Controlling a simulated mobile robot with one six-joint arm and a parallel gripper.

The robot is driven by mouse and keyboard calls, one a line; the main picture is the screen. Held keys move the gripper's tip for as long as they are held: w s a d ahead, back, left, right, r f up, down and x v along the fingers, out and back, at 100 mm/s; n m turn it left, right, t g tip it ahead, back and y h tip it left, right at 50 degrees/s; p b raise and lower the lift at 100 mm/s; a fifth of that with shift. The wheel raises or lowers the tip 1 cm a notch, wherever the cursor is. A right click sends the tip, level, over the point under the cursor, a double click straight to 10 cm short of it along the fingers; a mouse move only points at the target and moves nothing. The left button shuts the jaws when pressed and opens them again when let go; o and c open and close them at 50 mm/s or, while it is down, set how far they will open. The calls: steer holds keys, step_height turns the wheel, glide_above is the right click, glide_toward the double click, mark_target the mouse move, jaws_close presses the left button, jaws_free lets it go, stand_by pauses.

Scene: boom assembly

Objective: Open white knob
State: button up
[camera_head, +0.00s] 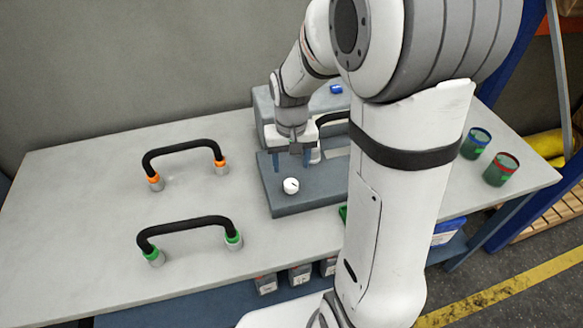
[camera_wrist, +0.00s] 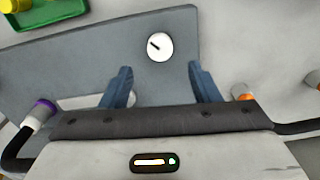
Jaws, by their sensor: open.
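A round white knob (camera_head: 291,185) with a dark mark sits on the blue-grey plate (camera_head: 307,202) near its left front corner. In the wrist view the knob (camera_wrist: 159,46) is just beyond my fingertips, roughly centred between them. My gripper (camera_head: 291,168) points down over the plate, behind the knob. Its two blue fingers (camera_wrist: 160,72) are spread with nothing between the tips. They appear apart from the knob. A second pale round part (camera_wrist: 131,99) shows beside the left finger, partly hidden by it.
A black handle with orange collars (camera_head: 185,147) and one with green collars (camera_head: 188,222) stand left on the grey table (camera_head: 90,215). A green tray (camera_wrist: 48,14) lies past the plate. My arm hides the table's middle right.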

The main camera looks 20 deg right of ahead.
mark_target(291, 183)
steer(key=shift+w+f+b, duration=0.15)
steer(key=shift+f+b, duration=0.2)
steer(key=shift+b, duration=0.75)
steer(key=b, duration=0.5)
steer(key=shift+w+f, duration=0.15)
steer(key=shift+f, duration=0.25)
steer(key=b, duration=0.4)
steer(key=shift+r, duration=0.15)
steer(key=shift+s+r+b, duration=0.3)
steer(key=shift+r+b, duration=0.15)
steer(key=shift+b, duration=0.55)
step_height(291, 183, down, 8)
steer(key=shift+r, duration=0.25)
